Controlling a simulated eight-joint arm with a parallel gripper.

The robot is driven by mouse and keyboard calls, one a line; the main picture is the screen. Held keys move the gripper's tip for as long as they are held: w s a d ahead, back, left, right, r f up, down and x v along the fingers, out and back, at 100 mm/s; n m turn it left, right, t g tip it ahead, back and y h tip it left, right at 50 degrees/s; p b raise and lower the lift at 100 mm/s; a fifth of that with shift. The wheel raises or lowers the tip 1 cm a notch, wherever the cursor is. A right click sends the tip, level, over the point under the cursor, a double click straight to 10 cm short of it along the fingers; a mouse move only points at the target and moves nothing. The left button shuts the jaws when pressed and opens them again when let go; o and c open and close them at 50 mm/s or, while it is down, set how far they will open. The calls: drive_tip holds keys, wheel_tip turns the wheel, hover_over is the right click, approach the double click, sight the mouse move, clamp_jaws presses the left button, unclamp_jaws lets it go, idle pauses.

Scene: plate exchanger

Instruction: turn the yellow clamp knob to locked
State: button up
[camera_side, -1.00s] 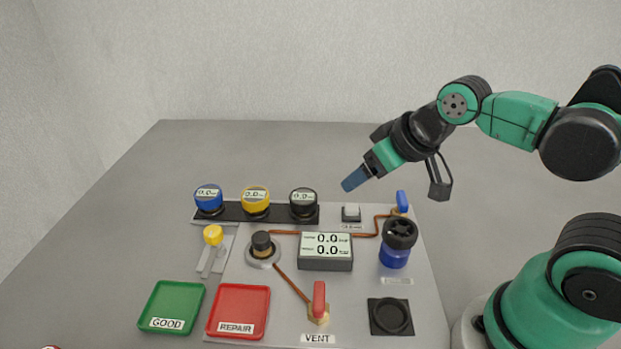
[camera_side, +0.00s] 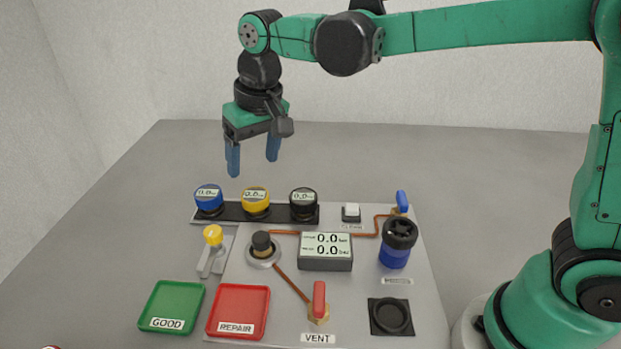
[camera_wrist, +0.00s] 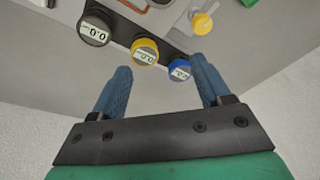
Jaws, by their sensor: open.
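The yellow clamp knob (camera_side: 213,235) sits on a small grey clamp (camera_side: 207,262) at the left of the panel, above the green tray. It also shows at the top of the wrist view (camera_wrist: 202,23). My gripper (camera_side: 253,166) points down with its two blue fingers apart and empty, high above and behind the row of gauges. In the wrist view the gripper (camera_wrist: 160,80) has the yellow and blue gauges ahead, between its fingertips. The knob lies beyond those gauges, clear of the fingers.
Blue (camera_side: 208,200), yellow (camera_side: 256,203) and black (camera_side: 303,204) gauges stand on a dark rack between gripper and knob. Nearby are a green GOOD tray (camera_side: 185,288), red REPAIR tray (camera_side: 265,293), black-topped fitting (camera_side: 262,245), display box (camera_side: 326,264), red vent lever (camera_side: 319,298) and blue-black cylinder (camera_side: 394,256).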

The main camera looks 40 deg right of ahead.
sight(212, 230)
drive_tip(key=w+a+f, duration=0.1)
drive_tip(key=a+f, duration=0.1)
drive_tip(key=w+a+f+g, duration=0.1)
drive_tip(key=a, duration=0.2)
drive_tip(key=w+a+f+g, duration=0.1)
drive_tip(key=a+f, duration=0.1)
drive_tip(key=shift+a+f+h, duration=0.25)
drive_tip(key=shift+f+h, duration=0.05)
drive_tip(key=shift+f, duration=2.95)
clamp_jaws()
